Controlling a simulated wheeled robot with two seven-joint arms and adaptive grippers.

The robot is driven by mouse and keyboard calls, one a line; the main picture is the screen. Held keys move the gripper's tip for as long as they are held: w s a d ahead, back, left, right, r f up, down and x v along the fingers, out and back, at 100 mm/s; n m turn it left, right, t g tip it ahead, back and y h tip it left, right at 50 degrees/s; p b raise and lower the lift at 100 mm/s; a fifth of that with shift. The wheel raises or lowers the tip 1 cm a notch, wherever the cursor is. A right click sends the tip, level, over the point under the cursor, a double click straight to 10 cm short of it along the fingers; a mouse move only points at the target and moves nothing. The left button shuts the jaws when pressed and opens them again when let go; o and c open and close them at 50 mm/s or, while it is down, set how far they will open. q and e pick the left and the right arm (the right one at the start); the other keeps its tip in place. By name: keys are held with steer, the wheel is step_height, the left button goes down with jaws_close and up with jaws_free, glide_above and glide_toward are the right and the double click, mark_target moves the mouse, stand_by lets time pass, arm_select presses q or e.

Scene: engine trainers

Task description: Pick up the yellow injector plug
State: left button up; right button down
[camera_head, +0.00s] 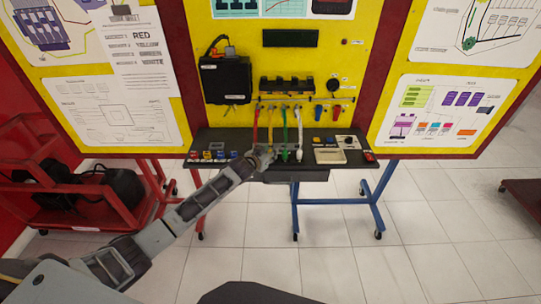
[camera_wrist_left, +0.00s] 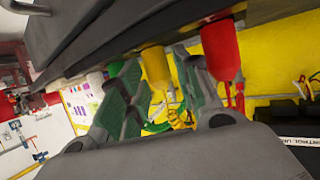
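The yellow injector plug (camera_wrist_left: 156,66) shows in the left wrist view between the two fingers of my left gripper (camera_wrist_left: 160,72), with yellow wires (camera_wrist_left: 180,118) running from it. The fingers are spread on either side of the plug, with what looks like a narrow gap around it. In the head view my left gripper (camera_head: 264,158) is at the dark shelf (camera_head: 215,140), by the lower end of the yellow cable (camera_head: 270,125), and hides the yellow plug there. My right gripper is not in view.
The red plug (camera_wrist_left: 221,50) is close beside the right finger in the wrist view. The green (camera_head: 285,130) and white (camera_head: 299,135) cables hang to the right in the head view. Small coloured parts (camera_head: 215,155) lie on the shelf at left.

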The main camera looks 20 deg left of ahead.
arm_select(q)
steer(key=shift+c, duration=0.5)
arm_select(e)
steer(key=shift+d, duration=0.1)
arm_select(q)
steer(key=c, duration=0.5)
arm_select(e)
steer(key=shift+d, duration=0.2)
arm_select(q)
steer(key=shift+r, duration=0.15)
step_height(320, 180, up, 8)
steer(key=shift+w+r+b, duration=0.1)
steer(key=shift+b, duration=0.2)
steer(key=shift+r, duration=0.8)
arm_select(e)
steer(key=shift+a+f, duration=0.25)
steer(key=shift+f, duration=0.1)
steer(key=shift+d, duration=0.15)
arm_select(q)
steer(key=shift+f, duration=0.1)
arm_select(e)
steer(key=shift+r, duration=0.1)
